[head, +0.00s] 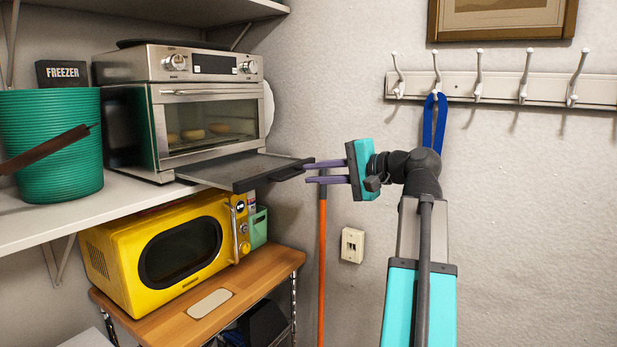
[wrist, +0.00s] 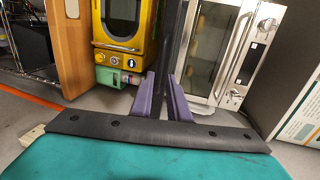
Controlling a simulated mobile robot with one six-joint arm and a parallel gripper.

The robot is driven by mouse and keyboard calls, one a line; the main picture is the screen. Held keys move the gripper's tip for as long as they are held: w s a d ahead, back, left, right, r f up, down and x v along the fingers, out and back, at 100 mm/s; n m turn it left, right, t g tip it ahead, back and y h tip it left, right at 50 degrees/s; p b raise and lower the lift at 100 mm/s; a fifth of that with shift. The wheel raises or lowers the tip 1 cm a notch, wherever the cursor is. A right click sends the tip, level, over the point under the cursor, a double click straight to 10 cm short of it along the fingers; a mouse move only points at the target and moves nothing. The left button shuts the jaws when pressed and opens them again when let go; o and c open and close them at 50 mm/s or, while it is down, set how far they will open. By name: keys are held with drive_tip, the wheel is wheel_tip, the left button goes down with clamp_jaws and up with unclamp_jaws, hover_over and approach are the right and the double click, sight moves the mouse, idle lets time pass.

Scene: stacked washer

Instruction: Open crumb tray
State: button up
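The crumb tray (head: 230,170) is a flat grey tray with a dark front edge and handle (head: 287,172). It sticks well out from under the silver toaster oven (head: 205,95), above the yellow microwave. My gripper (head: 306,173) is just right of the handle, its two purple fingers apart with a visible gap. The fingertips are close to the handle's outer end; whether they touch it is hard to tell. In the wrist view the tray shows edge-on as a dark strip (wrist: 175,40) between and beyond the fingers (wrist: 161,76). The oven door is closed, with food behind the glass.
The yellow microwave (head: 180,252) stands on a wooden cart (head: 255,283) below the shelf (head: 60,215). A green ribbed bin (head: 50,143) is left of the oven. An orange pole (head: 322,270) stands below my gripper. Hooks (head: 478,76) line the right wall.

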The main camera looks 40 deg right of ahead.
drive_tip(key=b+v, duration=0.2)
drive_tip(key=v, duration=0.8)
drive_tip(key=shift+d, duration=0.15)
idle(0.4)
